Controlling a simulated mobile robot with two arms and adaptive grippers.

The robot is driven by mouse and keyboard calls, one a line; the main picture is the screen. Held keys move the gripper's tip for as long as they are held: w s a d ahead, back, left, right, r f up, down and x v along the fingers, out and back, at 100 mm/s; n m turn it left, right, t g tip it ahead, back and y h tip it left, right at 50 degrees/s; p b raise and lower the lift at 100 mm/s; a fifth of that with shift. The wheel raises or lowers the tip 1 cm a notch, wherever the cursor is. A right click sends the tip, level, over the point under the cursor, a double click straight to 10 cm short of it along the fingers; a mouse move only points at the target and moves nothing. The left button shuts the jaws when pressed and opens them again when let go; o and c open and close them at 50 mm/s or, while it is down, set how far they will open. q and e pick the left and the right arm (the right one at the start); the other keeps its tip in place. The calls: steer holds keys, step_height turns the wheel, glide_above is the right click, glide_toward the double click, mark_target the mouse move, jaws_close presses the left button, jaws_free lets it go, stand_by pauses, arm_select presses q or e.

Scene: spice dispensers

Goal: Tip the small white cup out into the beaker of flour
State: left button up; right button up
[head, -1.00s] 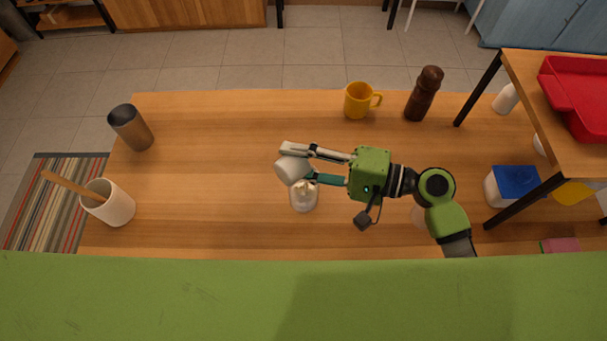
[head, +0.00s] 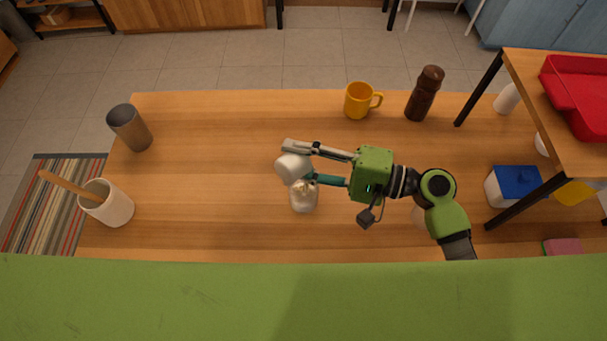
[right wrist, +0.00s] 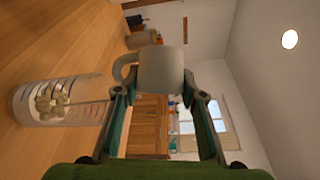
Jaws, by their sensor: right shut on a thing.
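The small white cup (head: 291,167) is held by my right gripper (head: 298,165) above the table. My right gripper is shut on it, with one finger on each side. In the right wrist view the cup (right wrist: 160,70) lies turned on its side, its handle toward the table side. Its mouth and inside are hidden. The clear beaker (head: 304,200) stands upright on the table just below and beside the cup. In the right wrist view the beaker (right wrist: 60,102) holds pale lumps. I cannot see anything falling between them. My left gripper is not in view.
A yellow mug (head: 358,101) and a brown bottle (head: 424,94) stand at the back. A dark grey tumbler (head: 130,128) and a white pot (head: 110,203) with a wooden stick are at the left. A raised shelf with a red tray (head: 575,95) is at the right. The table's left middle is clear.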

steer(key=shift+w+d+m+t+y+b, duration=0.15)
steer(key=shift+m+y+b, duration=0.35)
steer(key=shift+m, duration=0.3)
steer(key=shift+w+d+m+t+y+b, duration=0.15)
steer(key=shift+m+y+b, duration=0.25)
steer(key=shift+m+b, duration=0.3)
stand_by(1.5)
